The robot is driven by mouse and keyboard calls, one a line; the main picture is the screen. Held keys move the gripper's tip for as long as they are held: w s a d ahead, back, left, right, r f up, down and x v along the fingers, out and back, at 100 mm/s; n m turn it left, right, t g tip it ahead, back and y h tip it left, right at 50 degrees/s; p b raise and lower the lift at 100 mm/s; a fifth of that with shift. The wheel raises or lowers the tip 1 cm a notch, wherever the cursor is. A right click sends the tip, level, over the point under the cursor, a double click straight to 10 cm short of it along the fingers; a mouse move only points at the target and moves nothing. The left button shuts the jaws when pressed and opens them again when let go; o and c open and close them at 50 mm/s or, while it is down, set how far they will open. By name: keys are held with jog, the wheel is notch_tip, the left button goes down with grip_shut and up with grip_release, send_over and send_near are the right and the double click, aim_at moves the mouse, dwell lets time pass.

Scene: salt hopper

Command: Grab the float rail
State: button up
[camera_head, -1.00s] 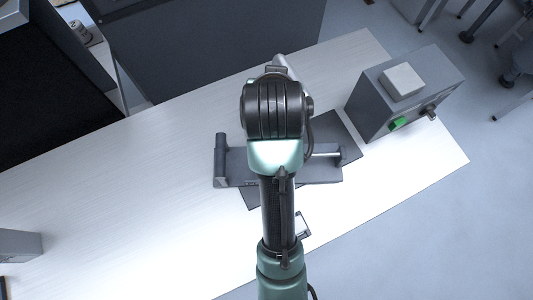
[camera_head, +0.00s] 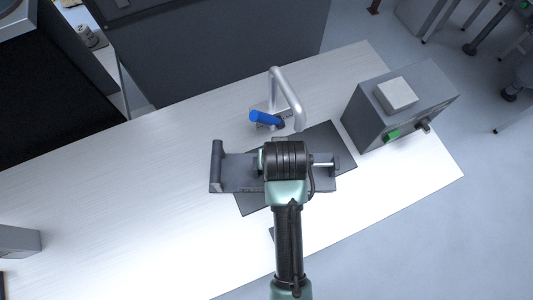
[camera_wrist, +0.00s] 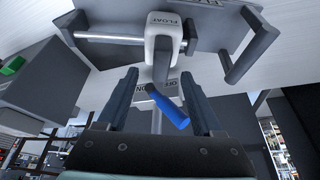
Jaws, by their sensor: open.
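The float rail appears to be the thin silver bar (camera_wrist: 108,37) in the wrist view, at a white block (camera_wrist: 164,22) lettered "FLOAT" on a dark grey bracket. In the head view, a silver bar end (camera_head: 325,164) shows at the right of the dark grey bracket (camera_head: 236,176); my arm hides the bracket's middle. My gripper (camera_wrist: 160,88) is open and empty in the wrist view, its fingers apart from the bar, which lies beyond the tips. A blue-handled lever (camera_wrist: 171,108) shows between the fingers; contact cannot be told. My fingers are hidden in the head view.
The blue lever (camera_head: 264,118) and a bent silver pipe (camera_head: 287,92) stand behind the bracket. A dark upright grip (camera_head: 217,165) is at its left. A grey box (camera_head: 385,115) with a green button stands right.

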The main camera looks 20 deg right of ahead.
jog(key=shift+p+x, duration=0.8)
jog(key=shift+x, duration=1.95)
jog(key=shift+w, duration=0.1)
jog(key=shift+c, duration=0.3)
grip_shut()
jog(key=shift+r, duration=0.15)
